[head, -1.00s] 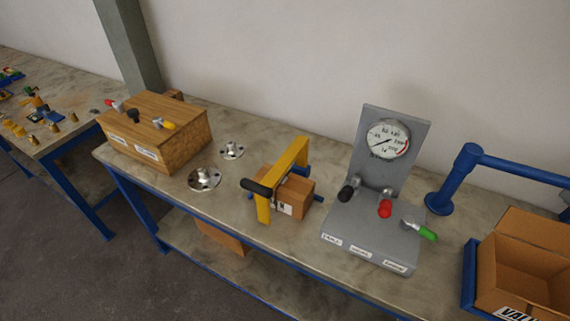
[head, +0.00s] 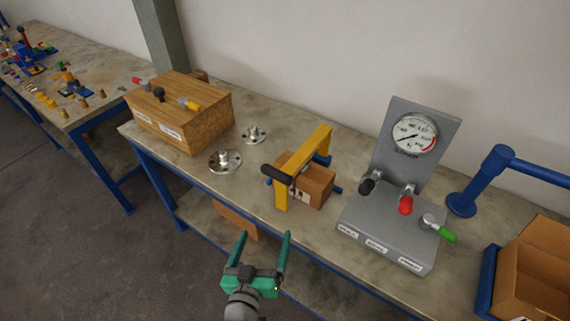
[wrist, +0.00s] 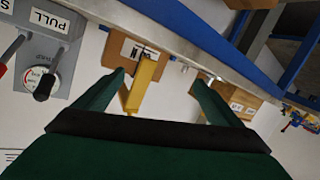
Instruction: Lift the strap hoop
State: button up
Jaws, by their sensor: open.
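The strap hoop is a yellow arch (head: 303,165) with a black handle on its front side. It stands upright over a small brown cardboard box (head: 317,184) on the bench. My gripper (head: 262,236) is green, open and empty. In the head view it is in front of the bench edge, below and left of the hoop, apart from it. In the wrist view the yellow hoop (wrist: 146,79) shows beyond and between the open fingers (wrist: 158,80), nearer the left one. Part of the box is hidden by the hoop.
A grey gauge panel (head: 390,226) with coloured levers stands right of the hoop. A wooden box (head: 207,128) with levers stands left. Two metal flanges (head: 225,161) lie between. A blue post (head: 470,190) and an open cardboard carton (head: 535,275) are far right.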

jog(key=w+r+m+h, duration=0.2)
jog(key=w+r, duration=0.1)
jog(key=r, duration=0.3)
jog(key=m+g+h, duration=0.1)
jog(key=m+h, duration=0.4)
jog(key=m, duration=0.1)
send_near(285, 164)
jog(key=s+r, duration=0.3)
jog(key=s, duration=0.1)
jog(key=x, duration=1)
jog(key=shift+w+r, duration=0.15)
jog(key=shift+w, duration=0.25)
jog(key=shift+c, duration=0.6)
